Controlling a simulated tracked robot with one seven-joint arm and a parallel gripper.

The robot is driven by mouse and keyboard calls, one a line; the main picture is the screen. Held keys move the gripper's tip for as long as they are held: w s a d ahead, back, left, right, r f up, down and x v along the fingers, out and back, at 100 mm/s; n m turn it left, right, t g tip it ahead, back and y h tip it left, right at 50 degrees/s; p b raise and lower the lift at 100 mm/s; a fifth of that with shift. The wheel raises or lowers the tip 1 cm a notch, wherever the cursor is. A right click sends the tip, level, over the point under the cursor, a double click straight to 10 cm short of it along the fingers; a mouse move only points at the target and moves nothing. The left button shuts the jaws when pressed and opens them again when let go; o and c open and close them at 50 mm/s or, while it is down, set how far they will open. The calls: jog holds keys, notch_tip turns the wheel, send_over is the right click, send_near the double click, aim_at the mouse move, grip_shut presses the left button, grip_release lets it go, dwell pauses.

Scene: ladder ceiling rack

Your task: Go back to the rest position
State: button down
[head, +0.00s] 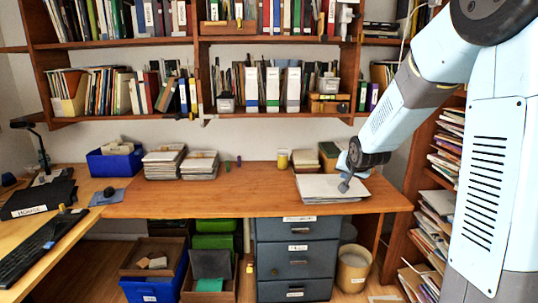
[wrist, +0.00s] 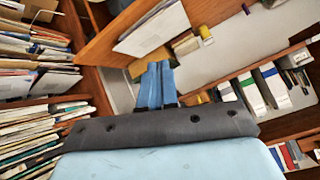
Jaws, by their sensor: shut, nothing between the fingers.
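My gripper (head: 344,187) is at the end of my pale blue arm, which comes down from the upper right in the head view. The paper stack (wrist: 152,27) shows beyond the fingers there, on the tilted-looking desk.
Bookshelves with binders (head: 272,88) hang above the desk. A bookcase with stacked papers (head: 440,215) stands at the right, close to my arm. A yellow cup (head: 282,159) and paper stacks (head: 163,162) are on the desk. Grey drawers (head: 297,262) stand below.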

jog(key=s+r+n+g, duration=0.1)
jog(key=s+r, duration=0.2)
jog(key=s, duration=0.9)
jog(key=s+a+r+n+g, duration=0.1)
jog(key=s+r, duration=0.3)
jog(key=s, duration=0.8)
jog(key=s+r+n+g, duration=0.2)
jog(key=s+r, duration=0.1)
jog(key=s, duration=0.9)
jog(key=shift+s+a+r, duration=0.15)
jog(key=shift+s+a, duration=0.1)
